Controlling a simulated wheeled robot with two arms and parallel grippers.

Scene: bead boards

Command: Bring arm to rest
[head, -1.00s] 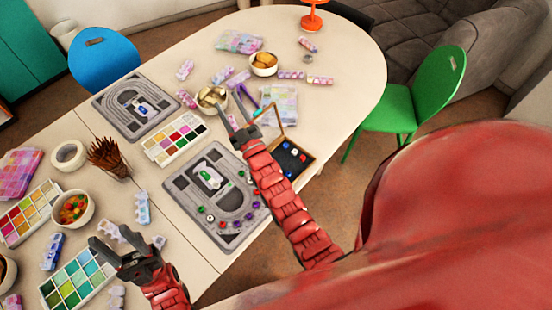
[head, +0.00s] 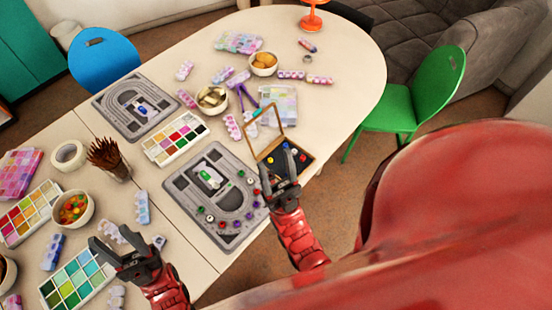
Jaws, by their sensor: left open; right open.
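My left gripper (head: 117,253) is open and empty above the table's near left part, close to the teal-green paint palette. My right gripper (head: 276,162) is open, with its fingers in front of the small black-lined wooden box (head: 298,158). Nothing shows between its fingers. The box's lid stands raised, and several coloured beads lie inside. To the left of my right gripper is a grey bead board (head: 182,188) with several beads along its lower edge. A green and white piece (head: 208,176) lies in its middle.
A second grey bead board (head: 107,107) lies further back. A paint palette (head: 174,138), a brush cup (head: 109,158) and a bowl of beads (head: 74,209) stand on the table. A green chair (head: 424,95) is at the right.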

